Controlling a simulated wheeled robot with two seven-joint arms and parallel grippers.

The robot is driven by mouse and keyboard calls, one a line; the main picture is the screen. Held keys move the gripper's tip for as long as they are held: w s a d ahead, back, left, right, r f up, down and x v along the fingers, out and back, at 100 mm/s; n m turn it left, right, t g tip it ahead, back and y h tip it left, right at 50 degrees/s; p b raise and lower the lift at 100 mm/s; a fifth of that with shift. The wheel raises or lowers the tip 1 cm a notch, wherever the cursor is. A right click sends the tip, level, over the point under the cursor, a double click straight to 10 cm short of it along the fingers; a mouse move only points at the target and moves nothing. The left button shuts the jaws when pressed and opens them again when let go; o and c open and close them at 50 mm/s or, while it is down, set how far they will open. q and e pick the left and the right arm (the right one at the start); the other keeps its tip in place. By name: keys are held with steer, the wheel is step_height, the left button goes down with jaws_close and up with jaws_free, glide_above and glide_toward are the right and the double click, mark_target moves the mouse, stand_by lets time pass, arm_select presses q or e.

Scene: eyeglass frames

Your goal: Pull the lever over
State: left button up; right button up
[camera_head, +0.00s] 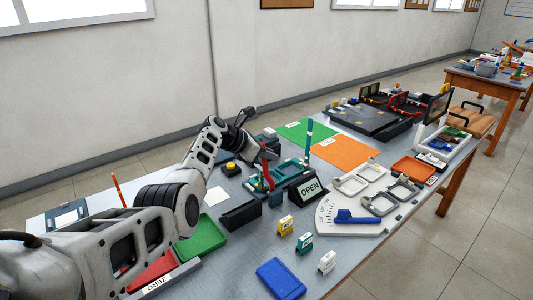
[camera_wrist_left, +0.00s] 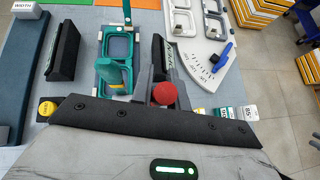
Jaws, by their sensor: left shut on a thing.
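My left gripper (camera_head: 262,155) reaches in over the table from the left, at the teal stand. In the left wrist view the gripper (camera_wrist_left: 164,82) is shut, with a round red knob (camera_wrist_left: 164,95) at its grey fingers. The shaft below the knob is hidden there.
A black OPEN sign (camera_head: 309,189) stands close to the right of the lever. A teal post (camera_head: 308,138) rises behind it, and a dark block (camera_head: 241,215) lies in front. A white dial with a blue pointer (camera_head: 356,217) is further right. Small labelled blocks stand near the front.

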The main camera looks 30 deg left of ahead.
arm_select(q)
steer(key=o, duration=0.8)
steer(key=shift+d, duration=0.1)
steer(key=p+v, duration=0.1)
steer(key=v, duration=1.5)
